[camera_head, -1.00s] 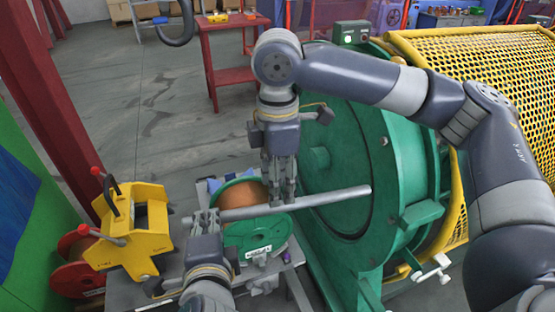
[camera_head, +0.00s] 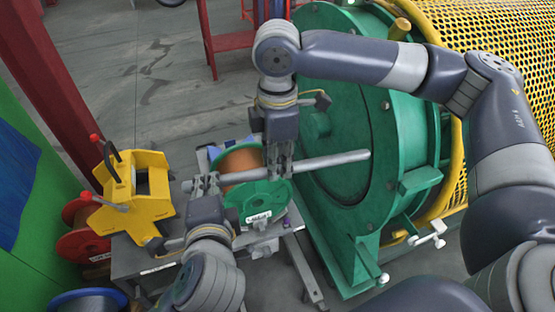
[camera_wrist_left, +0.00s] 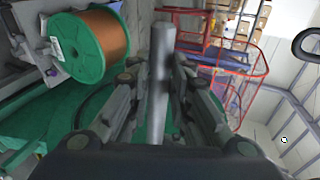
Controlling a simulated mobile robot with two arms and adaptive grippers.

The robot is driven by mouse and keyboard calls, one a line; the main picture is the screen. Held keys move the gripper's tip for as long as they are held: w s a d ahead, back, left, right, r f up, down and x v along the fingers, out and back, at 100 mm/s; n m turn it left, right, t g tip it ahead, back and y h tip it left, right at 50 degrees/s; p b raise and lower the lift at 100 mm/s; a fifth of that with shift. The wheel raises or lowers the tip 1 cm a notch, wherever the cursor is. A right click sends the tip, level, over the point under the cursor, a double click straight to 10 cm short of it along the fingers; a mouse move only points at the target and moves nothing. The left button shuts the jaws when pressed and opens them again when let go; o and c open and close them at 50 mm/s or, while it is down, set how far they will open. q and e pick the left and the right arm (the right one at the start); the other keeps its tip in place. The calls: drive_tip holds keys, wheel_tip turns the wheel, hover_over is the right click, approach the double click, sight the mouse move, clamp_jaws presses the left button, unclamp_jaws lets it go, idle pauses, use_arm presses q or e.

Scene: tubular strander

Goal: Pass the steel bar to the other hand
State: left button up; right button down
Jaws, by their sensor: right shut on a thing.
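The steel bar (camera_head: 330,161) is a grey round rod, roughly level, running across above a spool. My right gripper (camera_head: 280,168) comes down from above and is shut on the bar near its middle. My left gripper (camera_head: 202,185) is at the bar's left end, with its fingers on either side of it. In the left wrist view the bar (camera_wrist_left: 161,70) lies between the left fingers (camera_wrist_left: 160,75); whether they press on it is not clear. The bar's right end points at the green machine disc.
A green spool with copper wire (camera_head: 250,199) stands on a small grey table (camera_head: 140,261) below the bar. A yellow fixture (camera_head: 135,197) is left of my left gripper. The green round machine (camera_head: 335,120) is close on the right, with a yellow mesh guard (camera_head: 500,50).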

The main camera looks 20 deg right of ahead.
use_arm(q)
drive_tip(key=o, duration=0.5)
drive_tip(key=shift+r, duration=0.1)
